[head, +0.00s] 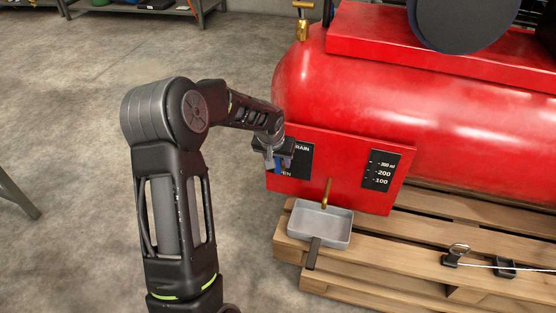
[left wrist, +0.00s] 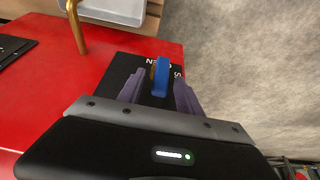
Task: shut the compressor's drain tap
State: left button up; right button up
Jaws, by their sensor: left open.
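The red compressor (head: 440,110) has a black drain label (head: 303,158) at the left of its front plate; the label is partly hidden by my left gripper (head: 281,160). In the left wrist view the drain tap's blue handle (left wrist: 161,74) stands out from the label, between the two fingers of my left gripper (left wrist: 159,86). The gripper is open, with a gap on each side of the handle. A sliver of blue (head: 284,163) shows beside the gripper in the head view. My right gripper is not in view.
A brass drain pipe (head: 327,193) hangs over a grey pan (head: 338,240) on the wooden pallet (head: 370,275). A gauge label (head: 381,170) sits right of the pipe.

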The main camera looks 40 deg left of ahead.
pick_arm(q)
grip_shut()
dwell(1.3)
